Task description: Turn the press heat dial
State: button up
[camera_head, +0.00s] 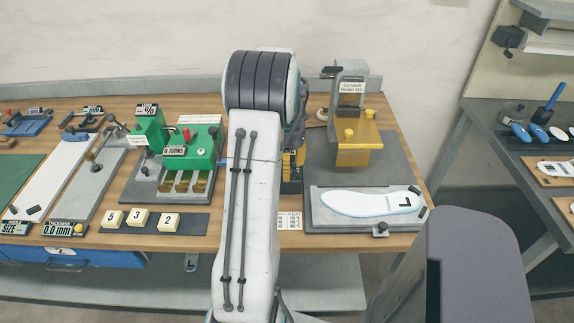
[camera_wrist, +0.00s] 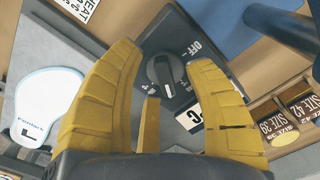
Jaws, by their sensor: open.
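The heat dial (camera_wrist: 164,70) is a round dark knob with a pale pointer line, set in a dark panel marked OFF, in the wrist view. A white label ending in C lies just beside it. My gripper (camera_wrist: 160,80) is open, with its yellow fingers on either side of the dial and a visible gap to it on both sides. I cannot tell how far above the panel the fingertips are. The press (camera_head: 350,120), with a yellow block and a white name plate, stands right of my arm in the head view. My arm hides the dial there.
A white insole (camera_head: 365,202) lies on a grey plate before the press. Green machines (camera_head: 200,148) and number blocks (camera_head: 140,217) stand left of my arm. A second table (camera_head: 500,120) is at the right. The wrist view also shows size-marked slots (camera_wrist: 285,115).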

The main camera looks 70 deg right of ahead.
notch_tip(320, 180, up, 12)
dwell(0.7)
notch_tip(320, 180, down, 5)
jog(key=shift+n+p, duration=0.7)
jog(key=shift+n, duration=0.3)
jog(key=shift+d+f, duration=0.1)
jog(key=shift+f, duration=3.35)
